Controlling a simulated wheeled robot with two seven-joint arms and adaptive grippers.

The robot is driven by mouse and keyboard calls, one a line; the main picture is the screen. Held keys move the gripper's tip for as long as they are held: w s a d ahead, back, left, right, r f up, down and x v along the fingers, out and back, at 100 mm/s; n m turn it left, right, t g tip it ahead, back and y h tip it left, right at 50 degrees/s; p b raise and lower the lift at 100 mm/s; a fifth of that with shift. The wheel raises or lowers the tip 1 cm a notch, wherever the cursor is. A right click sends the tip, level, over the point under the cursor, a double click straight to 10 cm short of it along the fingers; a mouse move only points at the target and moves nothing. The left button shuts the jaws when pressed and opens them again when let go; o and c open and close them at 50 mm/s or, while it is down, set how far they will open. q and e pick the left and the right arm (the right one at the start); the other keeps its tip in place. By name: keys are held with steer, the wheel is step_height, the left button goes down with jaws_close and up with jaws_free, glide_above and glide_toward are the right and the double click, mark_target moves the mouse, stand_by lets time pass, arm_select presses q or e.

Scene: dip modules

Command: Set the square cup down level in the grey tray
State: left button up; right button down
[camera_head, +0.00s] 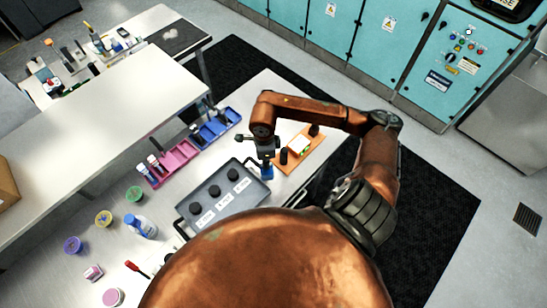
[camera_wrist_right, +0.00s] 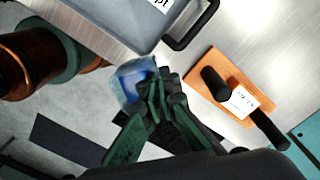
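The square cup (camera_wrist_right: 130,84) is clear, with blue liquid inside. It shows just beyond my right gripper's fingers (camera_wrist_right: 160,92), which look closed on its near wall. In the head view the right gripper (camera_head: 266,161) points down by the right end of the grey tray, with the blue of the cup (camera_head: 267,173) below it. The grey tray (camera_head: 222,178) carries several black round knobs and white labels. Its corner and a black handle show in the wrist view (camera_wrist_right: 112,22). I cannot tell the cup's exact tilt or whether it touches the tray. My left gripper is out of view.
An orange board (camera_head: 306,158) with black posts and a white label stands right of the gripper. Pink (camera_head: 177,161) and blue (camera_head: 215,127) racks lie behind the tray. A blue-capped bottle (camera_head: 141,227), round tubs and a red screwdriver (camera_head: 135,268) lie to the left.

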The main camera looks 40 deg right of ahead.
steer(key=w+a+n+b, duration=0.25)
steer(key=a+b, duration=0.25)
steer(key=a, duration=1.2)
steer(key=shift+m, duration=0.45)
step_height(320, 180, down, 14)
steer(key=b, duration=1.2)
steer(key=shift+w+d+r, duration=0.1)
steer(key=shift+f+b, duration=0.55)
steer(key=shift+b, duration=0.1)
steer(key=c, duration=2.1)
jaws_free()
step_height(320, 180, up, 12)
steer(key=shift+r, duration=0.1)
